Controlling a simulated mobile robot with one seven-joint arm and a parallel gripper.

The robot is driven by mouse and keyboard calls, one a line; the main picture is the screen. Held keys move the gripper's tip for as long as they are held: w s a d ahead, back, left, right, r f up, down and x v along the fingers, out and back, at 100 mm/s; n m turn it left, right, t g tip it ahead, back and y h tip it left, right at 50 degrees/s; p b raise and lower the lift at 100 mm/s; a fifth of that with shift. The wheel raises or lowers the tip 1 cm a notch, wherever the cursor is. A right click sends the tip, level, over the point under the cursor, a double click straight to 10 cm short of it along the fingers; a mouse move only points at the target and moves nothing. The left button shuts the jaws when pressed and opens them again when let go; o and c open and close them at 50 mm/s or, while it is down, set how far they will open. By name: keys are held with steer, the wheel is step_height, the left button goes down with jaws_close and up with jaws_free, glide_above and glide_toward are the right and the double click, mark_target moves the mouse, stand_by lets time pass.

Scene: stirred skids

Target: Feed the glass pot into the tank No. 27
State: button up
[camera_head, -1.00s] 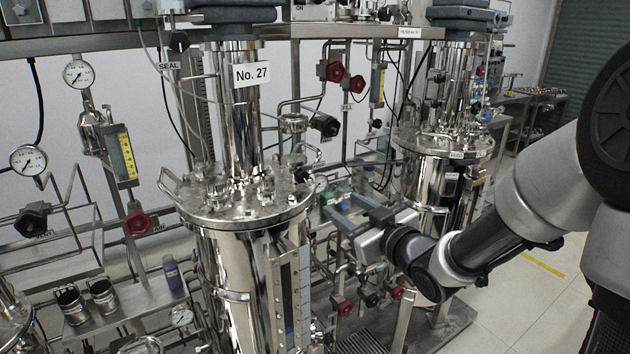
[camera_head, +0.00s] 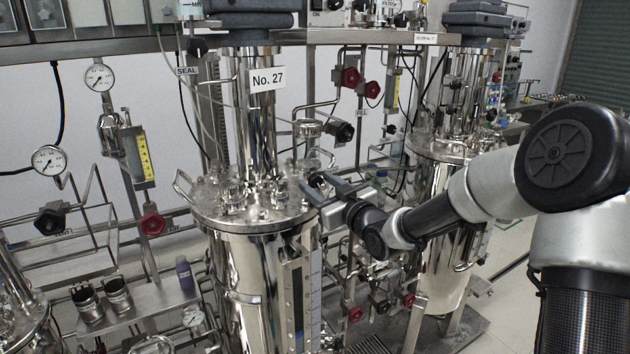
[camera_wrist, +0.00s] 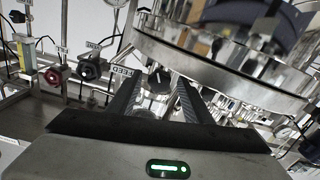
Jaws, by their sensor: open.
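Tank No. 27 (camera_head: 250,270) is a tall shiny steel vessel with a flat lid (camera_head: 215,208) carrying several fittings, under a white "No. 27" sign (camera_head: 268,79). My gripper (camera_head: 313,184) is at the right edge of this lid. In the wrist view its two dark fingers are apart, with nothing held, and my gripper (camera_wrist: 158,82) points at a dark round knob (camera_wrist: 159,80) near an upside-down "FEED" label (camera_wrist: 123,72). I cannot tell whether the knob sits between the fingertips or just beyond them. I cannot make out a glass pot in either view.
A second steel tank (camera_head: 440,220) stands to the right behind my arm. Pipes, red-handled valves (camera_head: 152,225) and gauges (camera_head: 98,77) crowd the tank.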

steer(key=shift+x, duration=1.1)
steer(key=c, duration=1.1)
steer(key=shift+m, duration=3)
steer(key=shift+o, duration=0.2)
